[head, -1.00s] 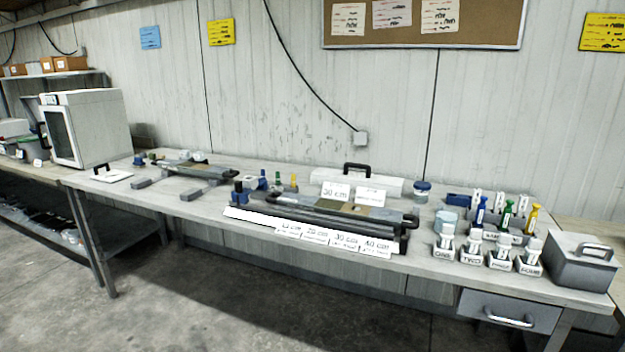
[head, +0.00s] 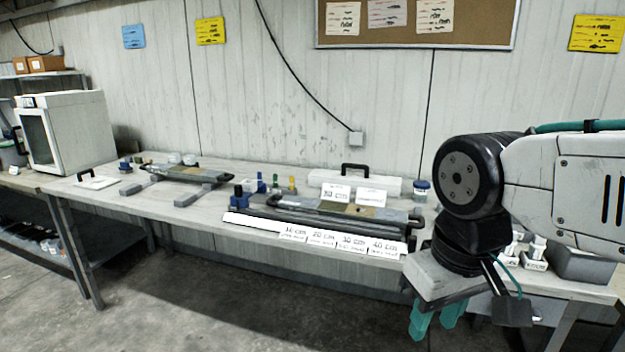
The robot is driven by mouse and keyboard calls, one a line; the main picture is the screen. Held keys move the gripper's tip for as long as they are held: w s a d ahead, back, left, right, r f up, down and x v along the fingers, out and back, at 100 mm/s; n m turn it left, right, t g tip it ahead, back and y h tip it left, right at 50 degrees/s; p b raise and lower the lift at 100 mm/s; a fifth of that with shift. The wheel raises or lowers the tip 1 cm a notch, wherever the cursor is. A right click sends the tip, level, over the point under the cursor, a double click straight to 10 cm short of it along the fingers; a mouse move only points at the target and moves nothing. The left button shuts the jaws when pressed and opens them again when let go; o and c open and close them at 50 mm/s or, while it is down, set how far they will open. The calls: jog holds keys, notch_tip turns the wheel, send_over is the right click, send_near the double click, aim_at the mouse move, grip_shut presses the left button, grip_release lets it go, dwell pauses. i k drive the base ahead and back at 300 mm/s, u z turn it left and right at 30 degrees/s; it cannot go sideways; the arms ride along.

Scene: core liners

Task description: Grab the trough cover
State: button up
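A long white cover with a black arched handle (head: 390,186) lies at the back of the bench, behind the grey core trough (head: 330,219); I take it to be the trough cover. White cards stand in front of it and hide part of its front. My gripper (head: 436,319) hangs at the front edge of the bench, low and right of the cover and well apart from it. Its two teal fingers point down with a gap between them, and nothing shows in them.
Cards with lengths (head: 340,240) line the trough's front. A blue-lidded jar (head: 421,190) stands right of the cover. My arm hides much of the right end of the bench. A small white plate with a black handle (head: 95,182) lies far left.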

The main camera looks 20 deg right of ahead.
aim_at(316, 178)
jog(key=u, duration=0.05)
jog(key=i, duration=0.8)
jog(key=z, duration=0.7)
jog(key=i, duration=0.45)
jog(key=z, duration=0.55)
